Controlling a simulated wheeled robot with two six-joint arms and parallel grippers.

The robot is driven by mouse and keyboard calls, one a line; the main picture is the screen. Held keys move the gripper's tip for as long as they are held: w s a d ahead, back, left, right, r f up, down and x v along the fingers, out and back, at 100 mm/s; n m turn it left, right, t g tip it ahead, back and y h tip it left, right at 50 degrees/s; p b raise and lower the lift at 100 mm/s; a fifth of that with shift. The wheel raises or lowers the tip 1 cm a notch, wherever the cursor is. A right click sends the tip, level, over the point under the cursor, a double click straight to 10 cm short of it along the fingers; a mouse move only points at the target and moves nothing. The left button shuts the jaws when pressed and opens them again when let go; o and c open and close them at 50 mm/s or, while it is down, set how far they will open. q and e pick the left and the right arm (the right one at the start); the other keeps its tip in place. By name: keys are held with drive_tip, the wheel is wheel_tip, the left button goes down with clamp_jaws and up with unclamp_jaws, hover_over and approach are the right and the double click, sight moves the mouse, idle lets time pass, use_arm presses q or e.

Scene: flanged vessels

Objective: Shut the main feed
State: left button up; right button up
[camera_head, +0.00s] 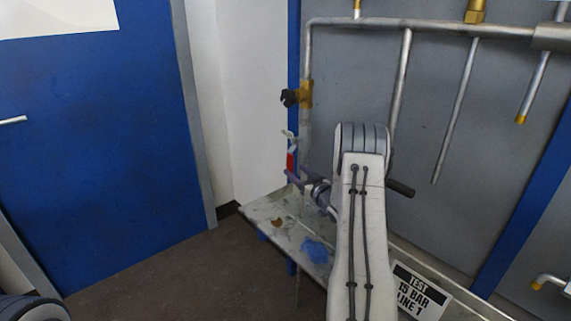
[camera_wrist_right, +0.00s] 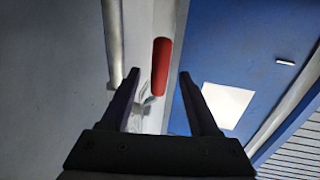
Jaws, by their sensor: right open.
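A red handle (camera_head: 291,160) hangs beside the left vertical pipe, with a small pale metal part above it. It also shows upright in the right wrist view (camera_wrist_right: 160,67), beyond and between the fingertips. My right gripper (camera_head: 296,177) is open at the handle's lower end in the head view; I cannot tell whether it touches. In the wrist view the open right gripper (camera_wrist_right: 159,78) has nothing clamped. A brass valve with a black knob (camera_head: 290,98) sits higher on the same pipe. No readable label marks the main feed. My left gripper is out of view.
A metal bench (camera_head: 262,210) below holds a blue rag (camera_head: 316,249) and a small brown scrap (camera_head: 277,223). A black-gripped lever (camera_head: 400,187) sticks out right of my arm. A "TEST 15 BAR LINE 1" sign (camera_head: 420,291) lies lower right. Open floor lies left.

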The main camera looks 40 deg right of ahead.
drive_tip(key=w+d, duration=0.1)
drive_tip(key=w, duration=0.7)
drive_tip(key=shift+p, duration=0.3)
clamp_jaws()
idle(1.0)
